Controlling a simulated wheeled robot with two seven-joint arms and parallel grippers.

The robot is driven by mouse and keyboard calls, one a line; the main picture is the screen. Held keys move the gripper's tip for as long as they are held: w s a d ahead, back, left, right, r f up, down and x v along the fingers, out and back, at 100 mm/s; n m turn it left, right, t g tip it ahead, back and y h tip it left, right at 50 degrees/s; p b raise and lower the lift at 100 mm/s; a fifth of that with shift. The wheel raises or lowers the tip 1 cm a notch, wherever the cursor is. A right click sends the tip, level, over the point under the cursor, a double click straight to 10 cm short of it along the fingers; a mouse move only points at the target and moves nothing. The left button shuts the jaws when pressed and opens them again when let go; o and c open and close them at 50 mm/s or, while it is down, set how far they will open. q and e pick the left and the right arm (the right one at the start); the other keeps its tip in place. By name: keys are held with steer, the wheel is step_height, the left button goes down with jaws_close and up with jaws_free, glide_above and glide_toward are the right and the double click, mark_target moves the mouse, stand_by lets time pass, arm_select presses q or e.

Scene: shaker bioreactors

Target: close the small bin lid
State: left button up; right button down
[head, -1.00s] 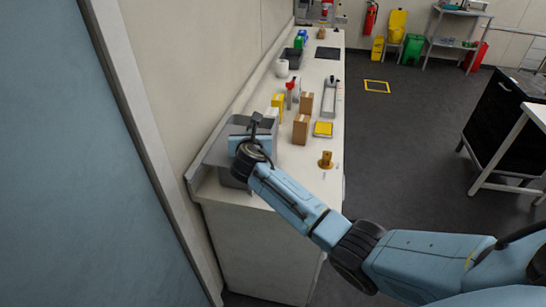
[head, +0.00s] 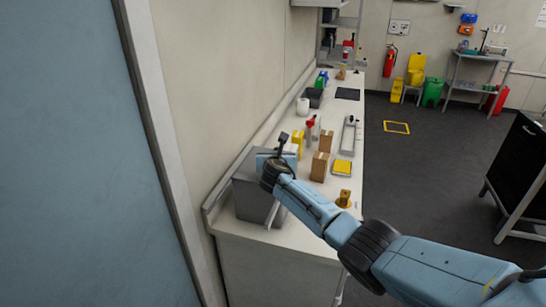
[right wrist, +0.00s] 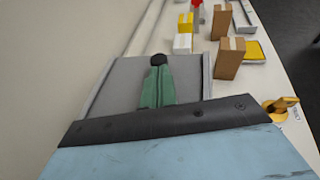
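The small bin (head: 250,205) is a grey box at the near end of the white counter, against the wall. Its top (head: 250,168) looks covered by a flat grey lid, but my arm hides the right part, so I cannot tell if it is fully shut. In the right wrist view a grey panel (right wrist: 115,88) with a paler right edge lies under my gripper. My right gripper (head: 283,141) is over the bin's right side; its green, black-tipped part (right wrist: 158,80) shows against the panel. Whether its fingers are open is unclear. My left gripper is out of view.
Brown boxes (head: 319,167), a yellow box (head: 297,140), a yellow tray (head: 343,168) and a brass-coloured piece (head: 344,198) stand on the counter (head: 310,200) beyond and right of the bin. The wall (head: 215,90) is close on the left. The floor (head: 430,180) to the right is open.

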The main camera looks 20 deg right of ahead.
steer(key=shift+d+r, duration=0.3)
steer(key=shift+s+a+f+p, duration=0.1)
steer(key=shift+s+a+p, duration=0.1)
steer(key=shift+p, duration=0.3)
steer(key=s+a+p, duration=0.2)
steer(key=s+p, duration=0.1)
steer(key=shift+s+a, duration=0.1)
steer(key=shift+s, duration=0.05)
steer(key=p+v, duration=0.1)
steer(key=v, duration=0.8)
steer(key=shift+s, duration=0.35)
steer(key=shift+a+f, duration=0.1)
steer(key=shift+a, duration=0.1)
